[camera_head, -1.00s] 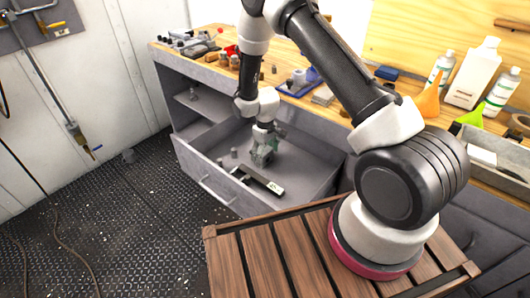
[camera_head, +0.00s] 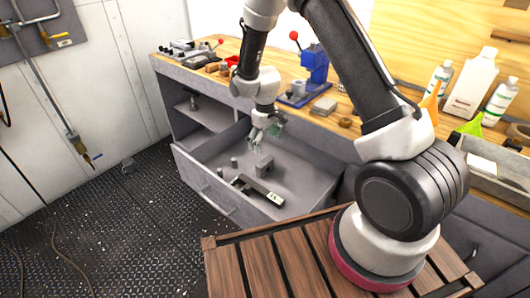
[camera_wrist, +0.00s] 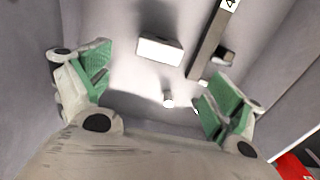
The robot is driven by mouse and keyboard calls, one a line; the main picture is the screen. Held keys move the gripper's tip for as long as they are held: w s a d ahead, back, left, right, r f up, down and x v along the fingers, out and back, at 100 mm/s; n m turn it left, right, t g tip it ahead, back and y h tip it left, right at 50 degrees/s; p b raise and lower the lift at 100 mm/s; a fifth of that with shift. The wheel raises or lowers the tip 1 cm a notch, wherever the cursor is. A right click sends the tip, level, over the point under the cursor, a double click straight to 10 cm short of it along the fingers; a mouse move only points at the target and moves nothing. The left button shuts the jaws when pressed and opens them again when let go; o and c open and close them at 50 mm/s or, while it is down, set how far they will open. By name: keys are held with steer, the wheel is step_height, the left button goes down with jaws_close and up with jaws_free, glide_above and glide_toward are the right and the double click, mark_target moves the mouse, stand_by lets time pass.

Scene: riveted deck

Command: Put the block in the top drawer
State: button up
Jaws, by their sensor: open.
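The grey block (camera_head: 263,166) sits on the floor of the open top drawer (camera_head: 205,188), behind a long bar. It also shows in the wrist view as a pale rectangular piece (camera_wrist: 160,50). My gripper (camera_head: 267,133) is above the drawer, a little higher than the block and apart from it. In the wrist view my gripper (camera_wrist: 160,90) has its two green-padded fingers spread wide with nothing between them.
In the drawer lie a long labelled bar (camera_head: 257,190) and small cylinders (camera_head: 234,162). The bench top behind holds a blue press (camera_head: 316,66) with a red knob, a grey slab (camera_head: 323,106) and bottles (camera_head: 470,86). The drawer's right side is largely clear.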

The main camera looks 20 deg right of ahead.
steer(key=s+d+r+m+t, duration=0.1)
steer(key=s+d+r, duration=0.2)
steer(key=r, duration=0.6)
steer(key=s+d+r+m, duration=0.1)
steer(key=s+d+r, duration=0.25)
steer(key=r, duration=0.55)
steer(key=s+d+r+m+t, duration=0.15)
steer(key=s+r, duration=0.25)
steer(key=r, duration=0.5)
steer(key=s+d+r+m, duration=0.1)
steer(key=s+d+r, duration=0.1)
steer(key=s, duration=0.5)
steer(key=s+d+r+m+t, duration=0.1)
steer(key=s+d+r, duration=0.1)
steer(key=s+r, duration=0.2)
steer(key=s+d+r+m, duration=0.1)
steer(key=s+d+r, duration=0.1)
steer(key=s, duration=0.7)
steer(key=shift+s+d+r+t, duration=0.35)
steer(key=shift+r, duration=0.25)
steer(key=shift+c, duration=0.4)
